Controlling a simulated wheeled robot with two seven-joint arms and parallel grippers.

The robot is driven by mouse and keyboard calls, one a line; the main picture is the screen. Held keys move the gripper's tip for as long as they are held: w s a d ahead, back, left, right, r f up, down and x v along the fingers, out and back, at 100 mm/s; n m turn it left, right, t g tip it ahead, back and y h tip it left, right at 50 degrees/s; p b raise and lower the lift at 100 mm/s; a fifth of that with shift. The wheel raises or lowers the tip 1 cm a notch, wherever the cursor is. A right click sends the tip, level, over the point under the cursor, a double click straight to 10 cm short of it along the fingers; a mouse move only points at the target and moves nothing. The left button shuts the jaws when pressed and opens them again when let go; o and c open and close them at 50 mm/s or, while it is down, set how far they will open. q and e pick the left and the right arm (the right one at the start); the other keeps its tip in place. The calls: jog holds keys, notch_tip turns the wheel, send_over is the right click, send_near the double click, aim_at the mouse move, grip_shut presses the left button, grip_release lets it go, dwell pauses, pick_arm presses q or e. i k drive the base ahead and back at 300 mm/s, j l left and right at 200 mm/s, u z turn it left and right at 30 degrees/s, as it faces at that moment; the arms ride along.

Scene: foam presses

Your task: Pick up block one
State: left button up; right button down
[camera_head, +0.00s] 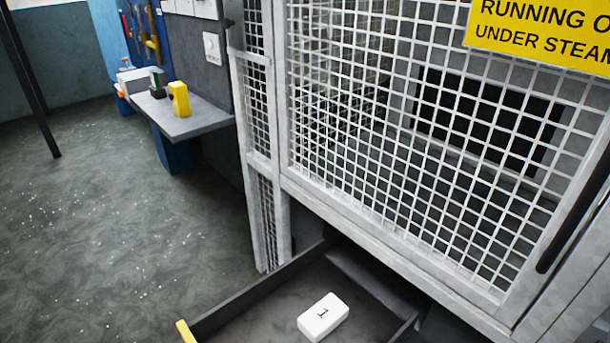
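Block one (323,317) is a white rectangular block with a black "1" on its top face. It lies flat in a dark grey open tray (262,288) at the bottom centre of the head view, below the mesh cage door. The block stands clear of the tray walls that show. The front part of the tray is cut off by the picture's lower edge. Neither my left gripper nor my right gripper is in view.
A white mesh cage door (430,140) with a yellow warning sign (545,32) rises behind the tray. A yellow piece (185,332) is at the tray's left end. A grey shelf (190,120) holds a yellow object (179,99). The floor (110,230) at left is clear.

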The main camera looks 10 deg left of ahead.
aim_at(315, 323)
jog(key=k+j+u, duration=0.15)
jog(key=u, duration=0.25)
jog(key=k+j+u, duration=0.15)
jog(key=j+u, duration=0.25)
jog(key=i+j+z, duration=0.1)
jog(key=z, duration=1.25)
